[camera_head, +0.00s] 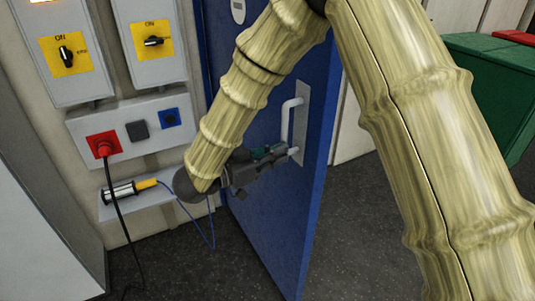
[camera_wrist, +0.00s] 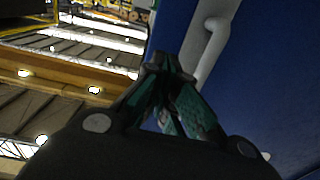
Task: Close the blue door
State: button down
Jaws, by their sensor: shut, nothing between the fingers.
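The blue door (camera_head: 263,204) stands open in the head view, its free edge swung out toward the viewer. A white pull handle (camera_head: 287,122) on a pale plate is on its face. My gripper (camera_head: 284,150) is at the lower end of this handle, its fingers together with nothing between them. In the wrist view the fingertips (camera_wrist: 160,62) meet just left of the handle (camera_wrist: 207,55), close to the blue door (camera_wrist: 262,75). Whether the fingers touch the handle or door I cannot tell. My arm hides part of the door's upper area.
Left of the door is a wall with two switch boxes (camera_head: 153,41), a socket panel (camera_head: 132,128) with a red plug, and a small shelf (camera_head: 139,203) holding a cylindrical tool. Cables hang below. Green bins (camera_head: 490,75) stand at right. Dark floor (camera_head: 352,235) is clear beside the door.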

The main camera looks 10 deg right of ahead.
aim_at(314, 141)
jog(key=p+x, duration=0.2)
jog(key=x, duration=0.6)
jog(key=shift+w+d, duration=0.15)
